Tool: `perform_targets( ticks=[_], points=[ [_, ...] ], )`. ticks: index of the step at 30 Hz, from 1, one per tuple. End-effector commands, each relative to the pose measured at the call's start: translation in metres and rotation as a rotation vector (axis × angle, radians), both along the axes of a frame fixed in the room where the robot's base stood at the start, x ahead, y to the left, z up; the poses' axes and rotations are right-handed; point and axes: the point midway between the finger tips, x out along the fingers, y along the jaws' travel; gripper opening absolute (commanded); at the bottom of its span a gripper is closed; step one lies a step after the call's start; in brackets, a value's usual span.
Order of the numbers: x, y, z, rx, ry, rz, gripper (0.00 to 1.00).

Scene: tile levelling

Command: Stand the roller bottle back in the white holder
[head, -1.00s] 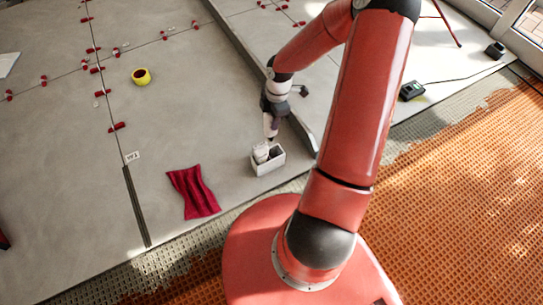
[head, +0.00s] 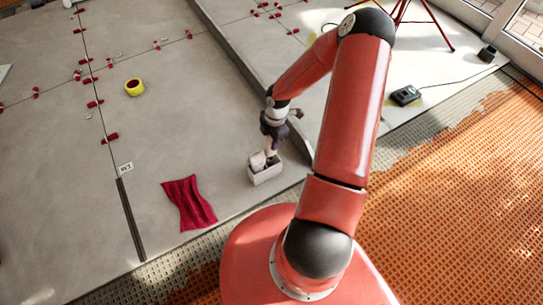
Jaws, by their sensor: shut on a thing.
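The white holder (head: 266,177) is a small open-topped box on the grey tiles, left of my arm. My gripper (head: 271,146) points down over its right part, shut on the roller bottle (head: 271,153). The bottle is small and pale, mostly hidden by the jaws, and its lower end is at or inside the holder's opening. I cannot tell whether it touches the holder's floor. Another white item (head: 257,160) stands in the holder's left part, beside the bottle.
A dark red cloth (head: 189,204) lies left of the holder. A yellow tape roll (head: 134,87) and several red levelling clips lie farther back. A raised slab edge (head: 240,65) runs behind the holder. Orange matting (head: 460,190) covers the right.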

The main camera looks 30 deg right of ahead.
Motion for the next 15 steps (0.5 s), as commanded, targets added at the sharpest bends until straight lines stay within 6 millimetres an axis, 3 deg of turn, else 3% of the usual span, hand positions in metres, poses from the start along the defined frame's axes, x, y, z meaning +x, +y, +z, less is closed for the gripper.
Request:
perform_targets(
  ticks=[1,4,15],
  points=[
    [-0.001,0.001,-0.016,0.002,0.003,0.002,0.07],
    [0.0,0.001,-0.035,0.001,0.0,0.001,0.07],
    [0.0,0.0,-0.07,0.0,0.001,0.0,0.07]
  ],
)
